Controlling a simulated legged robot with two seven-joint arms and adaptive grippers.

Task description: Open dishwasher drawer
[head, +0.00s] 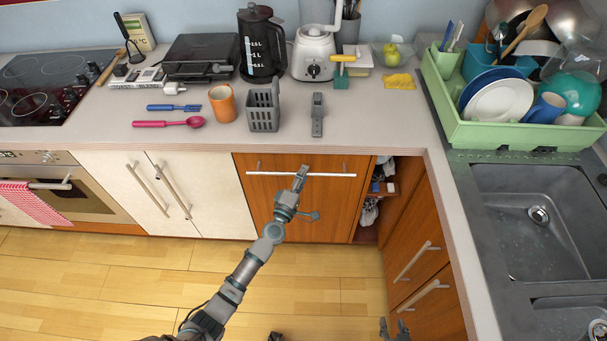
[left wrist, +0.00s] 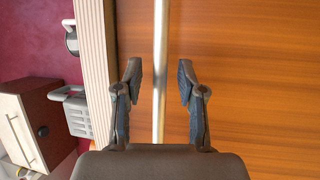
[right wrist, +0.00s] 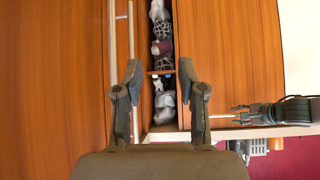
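The dishwasher drawer has a wood-coloured front (head: 335,215) below the counter, with a long silver bar handle (head: 265,173) along its top. The front looks closed. My left gripper (head: 300,172) is at the bar. In the left wrist view the bar handle (left wrist: 160,60) runs between the two open fingers of my left gripper (left wrist: 160,85), with a gap on both sides. My right gripper (head: 394,328) is low at the bottom edge of the head view, away from the handle. The right wrist view shows its fingers (right wrist: 160,85) open and empty.
An open shelf niche (head: 378,195) with small items is right of the drawer front. Wooden drawers (head: 415,255) with bar handles stand at the right corner. White cabinets (head: 205,200) are to the left. The wooden floor (head: 325,290) in front is clear.

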